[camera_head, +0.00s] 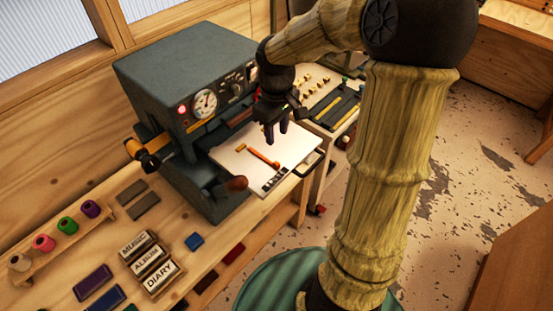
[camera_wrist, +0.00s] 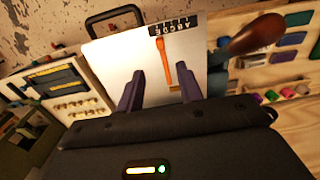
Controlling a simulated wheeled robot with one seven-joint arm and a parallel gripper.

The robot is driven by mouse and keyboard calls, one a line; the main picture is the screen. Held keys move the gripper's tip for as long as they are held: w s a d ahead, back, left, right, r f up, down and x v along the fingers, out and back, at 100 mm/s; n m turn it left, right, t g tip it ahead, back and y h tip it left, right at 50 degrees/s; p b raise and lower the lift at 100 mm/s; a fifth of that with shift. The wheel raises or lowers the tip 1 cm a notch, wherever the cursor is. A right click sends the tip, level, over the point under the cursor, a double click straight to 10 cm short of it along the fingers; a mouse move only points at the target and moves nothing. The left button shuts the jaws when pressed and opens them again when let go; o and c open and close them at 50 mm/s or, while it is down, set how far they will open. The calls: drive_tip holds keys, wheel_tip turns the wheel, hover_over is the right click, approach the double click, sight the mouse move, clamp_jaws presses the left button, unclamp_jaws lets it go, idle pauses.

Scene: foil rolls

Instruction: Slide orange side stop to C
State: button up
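The orange side stop (camera_head: 263,158) is a thin bar lying on the white plate (camera_head: 295,149) of the grey press. It also shows in the wrist view (camera_wrist: 164,62), with its far end close to the dark letter scale (camera_wrist: 174,27) near that end's left side. The letters are too small and tilted to tell which one it points at. A short yellow piece (camera_wrist: 174,87) lies at the bar's near end. My gripper (camera_head: 277,138) is above the plate, purple fingers apart. In the wrist view the fingers (camera_wrist: 161,72) stand either side of the bar with nothing between their tips.
The grey press (camera_head: 190,90) with a dial stands behind the plate. A brown-knobbed handle (camera_head: 236,184) sticks out at the plate's left. A tray of small brass pieces (camera_head: 318,83) is at the back right. Foil rolls (camera_head: 67,225) and word blocks (camera_head: 147,262) lie on the bench.

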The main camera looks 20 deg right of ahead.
sight(277, 163)
wheel_tip(277, 163, down, 12)
drive_tip(key=shift+f, duration=0.1)
idle(0.4)
clamp_jaws()
